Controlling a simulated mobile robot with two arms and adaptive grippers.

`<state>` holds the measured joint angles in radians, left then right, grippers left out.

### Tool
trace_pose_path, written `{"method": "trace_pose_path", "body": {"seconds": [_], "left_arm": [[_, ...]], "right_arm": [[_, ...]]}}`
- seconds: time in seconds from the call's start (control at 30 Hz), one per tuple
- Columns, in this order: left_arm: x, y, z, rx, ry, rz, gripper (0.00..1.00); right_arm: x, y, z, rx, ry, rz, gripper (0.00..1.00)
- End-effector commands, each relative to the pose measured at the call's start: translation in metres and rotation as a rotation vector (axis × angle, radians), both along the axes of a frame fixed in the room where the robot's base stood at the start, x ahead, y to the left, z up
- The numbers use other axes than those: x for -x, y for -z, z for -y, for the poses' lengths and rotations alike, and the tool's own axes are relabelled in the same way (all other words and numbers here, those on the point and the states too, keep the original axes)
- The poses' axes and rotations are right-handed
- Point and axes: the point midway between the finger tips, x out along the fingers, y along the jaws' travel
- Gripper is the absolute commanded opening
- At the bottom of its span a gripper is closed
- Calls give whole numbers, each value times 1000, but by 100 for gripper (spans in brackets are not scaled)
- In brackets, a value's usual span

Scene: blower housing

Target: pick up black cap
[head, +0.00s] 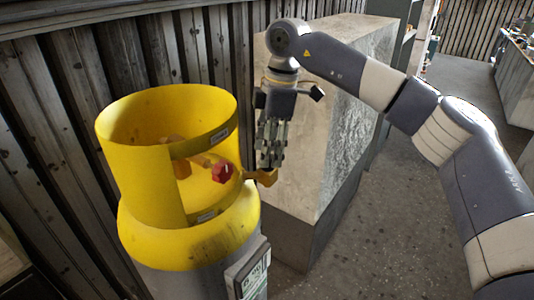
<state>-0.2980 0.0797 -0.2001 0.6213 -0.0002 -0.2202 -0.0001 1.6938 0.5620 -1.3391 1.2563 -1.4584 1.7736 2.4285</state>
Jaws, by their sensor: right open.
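My right gripper (269,162) hangs with its fingers pointing down, just to the right of a yellow cylinder (188,240). Its fingers are open, and I see nothing held between them. An orange-brown fitting (267,177) shows right below the fingertips, at the cylinder's right side. I cannot tell whether the fingers touch it. A red knob (222,172) is inside the cylinder's yellow collar (140,150). I cannot clearly make out a black cap; it may be hidden or too small. My left gripper is not in view.
A large grey stone block (330,130) stands behind and right of the gripper. A dark plank wall (60,130) is close behind the cylinder at the left. A grey box with a label (250,275) is on the cylinder's lower front. Open floor (410,220) lies to the right.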

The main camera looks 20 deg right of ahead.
Motion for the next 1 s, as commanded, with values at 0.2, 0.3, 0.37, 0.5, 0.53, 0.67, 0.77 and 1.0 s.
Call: {"method": "trace_pose_path", "body": {"seconds": [0.2, 0.3, 0.37, 0.5, 0.53, 0.67, 0.77, 1.0], "left_arm": [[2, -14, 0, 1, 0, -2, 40], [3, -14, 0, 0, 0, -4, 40], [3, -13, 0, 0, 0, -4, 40], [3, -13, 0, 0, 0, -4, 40], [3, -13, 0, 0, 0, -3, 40], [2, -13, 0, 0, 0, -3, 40], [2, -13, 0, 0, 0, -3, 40], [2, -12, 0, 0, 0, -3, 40]], "right_arm": [[0, 20, -3, 0, -1, 0, 48], [0, 23, -4, 0, -1, 1, 48], [0, 23, -4, 0, -1, 1, 48], [0, 23, -4, 0, -1, 1, 34], [0, 23, -4, 0, -1, 1, 27], [0, 23, -4, 0, -1, 1, 8], [0, 23, -4, 0, -1, 1, 8], [0, 22, -4, -1, -1, 1, 8]]}}
